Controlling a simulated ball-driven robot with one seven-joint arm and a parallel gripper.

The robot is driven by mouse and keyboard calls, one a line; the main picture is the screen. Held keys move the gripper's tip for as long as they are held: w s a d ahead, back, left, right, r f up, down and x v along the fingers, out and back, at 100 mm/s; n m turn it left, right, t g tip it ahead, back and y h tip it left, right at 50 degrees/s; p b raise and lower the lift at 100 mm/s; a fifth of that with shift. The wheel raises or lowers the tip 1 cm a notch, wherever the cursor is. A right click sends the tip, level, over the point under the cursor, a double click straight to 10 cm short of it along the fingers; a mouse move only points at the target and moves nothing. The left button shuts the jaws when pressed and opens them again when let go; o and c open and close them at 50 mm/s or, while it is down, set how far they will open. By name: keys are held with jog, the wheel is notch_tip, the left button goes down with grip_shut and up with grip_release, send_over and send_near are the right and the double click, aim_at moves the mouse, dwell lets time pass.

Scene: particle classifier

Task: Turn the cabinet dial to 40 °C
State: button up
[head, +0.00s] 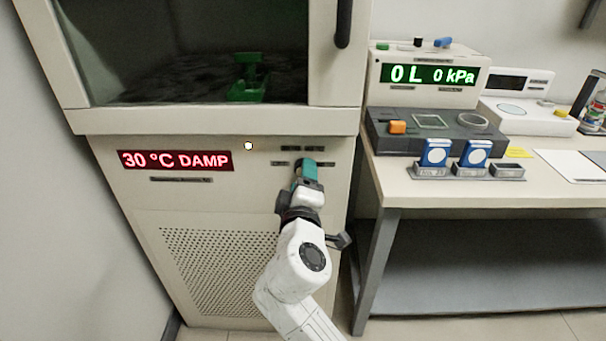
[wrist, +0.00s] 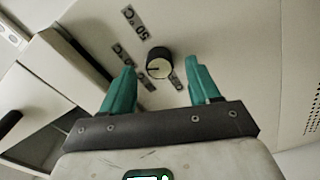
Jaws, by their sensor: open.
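The cabinet (head: 262,215) stands at the left of the head view, and its red display (head: 175,160) reads "30 °C DAMP". The dial (wrist: 159,63) is a dark round knob with a light face and a dark pointer line, in the wrist view. Small printed labels surround it; one reads "50 °C" and the others are partly hidden or too small to read. My gripper (wrist: 160,88) is open, with teal fingers on either side of and below the dial in the picture; I cannot tell if they touch it. In the head view my gripper (head: 306,170) hides the dial.
A green object (head: 248,78) sits behind the cabinet window. The cabinet's door handle (head: 343,22) hangs above my gripper.

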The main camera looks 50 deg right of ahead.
jog(key=v, duration=0.8)
jog(key=shift+s+a, duration=0.1)
jog(key=s+f+m+g+y, duration=0.1)
jog(key=s+f+g+y, duration=0.15)
jog(key=f, duration=0.35)
jog(key=s+d+f+m+g+y, duration=0.1)
jog(key=s+f+y, duration=0.1)
jog(key=s+f, duration=0.3)
jog(key=s+f+m+g+y, duration=0.1)
jog(key=s+f+g+y, duration=0.15)
jog(key=f, duration=0.55)
jog(key=s+a+f+g+y, duration=0.4)
jog(key=s+a+f+y, duration=0.35)
jog(key=s+f, duration=0.2)
notch_tip(320, 180, up, 18)
jog(key=p, duration=1.7)
jog(key=shift+s+a+m, duration=0.2)
jog(key=shift+a+m, duration=0.05)
jog(key=shift+m, duration=0.15)
